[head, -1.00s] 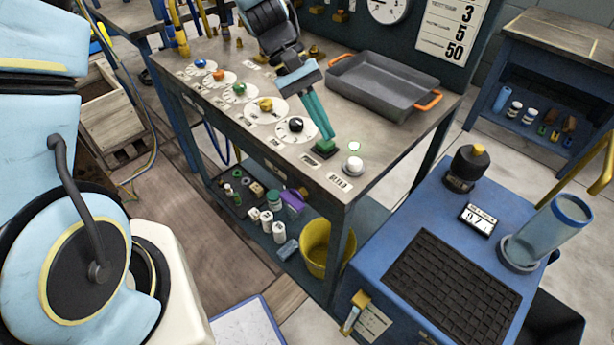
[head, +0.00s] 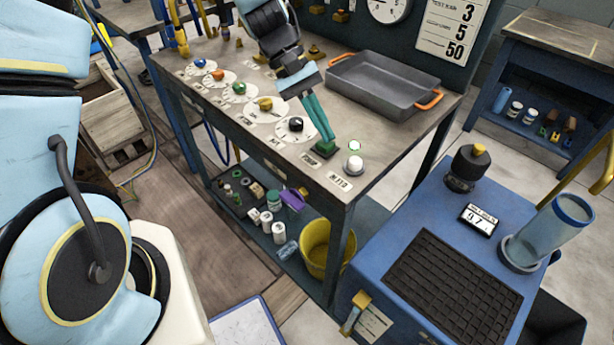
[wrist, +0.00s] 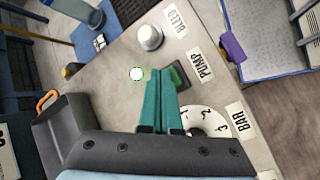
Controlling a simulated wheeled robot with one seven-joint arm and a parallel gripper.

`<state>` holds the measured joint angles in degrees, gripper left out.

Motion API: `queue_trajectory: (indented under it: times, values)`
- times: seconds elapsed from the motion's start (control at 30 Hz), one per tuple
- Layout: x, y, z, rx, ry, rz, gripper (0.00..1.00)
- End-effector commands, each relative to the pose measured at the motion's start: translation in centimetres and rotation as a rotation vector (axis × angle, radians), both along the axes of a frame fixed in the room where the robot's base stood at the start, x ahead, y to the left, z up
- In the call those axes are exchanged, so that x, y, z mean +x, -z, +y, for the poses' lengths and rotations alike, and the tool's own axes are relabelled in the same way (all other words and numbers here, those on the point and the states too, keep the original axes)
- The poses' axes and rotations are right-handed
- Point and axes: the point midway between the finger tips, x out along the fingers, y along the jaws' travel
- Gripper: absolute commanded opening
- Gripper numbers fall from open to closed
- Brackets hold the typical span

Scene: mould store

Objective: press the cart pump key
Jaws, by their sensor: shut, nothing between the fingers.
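In the wrist view the shut fingertips (wrist: 161,76) overlap the key's near side. I cannot tell whether they touch or press it.
A white knob (head: 354,165) labelled BLEED and a small green-rimmed lamp (head: 355,146) are close by. A black-knobbed dial (head: 296,127) sits on the other side. A grey tray (head: 384,84) with orange handles lies behind. A blue cabinet (head: 395,241) stands at right.

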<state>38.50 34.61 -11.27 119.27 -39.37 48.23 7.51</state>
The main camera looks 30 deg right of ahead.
Motion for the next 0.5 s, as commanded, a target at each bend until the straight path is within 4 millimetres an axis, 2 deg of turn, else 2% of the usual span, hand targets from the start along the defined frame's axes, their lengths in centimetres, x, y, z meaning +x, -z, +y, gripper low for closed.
queue_trajectory:
  times: [0.27, 0.5]
  values:
    - [0.0, 0.0, 0.0, 0.000, 0.000, 0.000, 0.00]
    - [0.0, -1.1, 0.0, 0.000, 0.000, 0.000, 0.00]
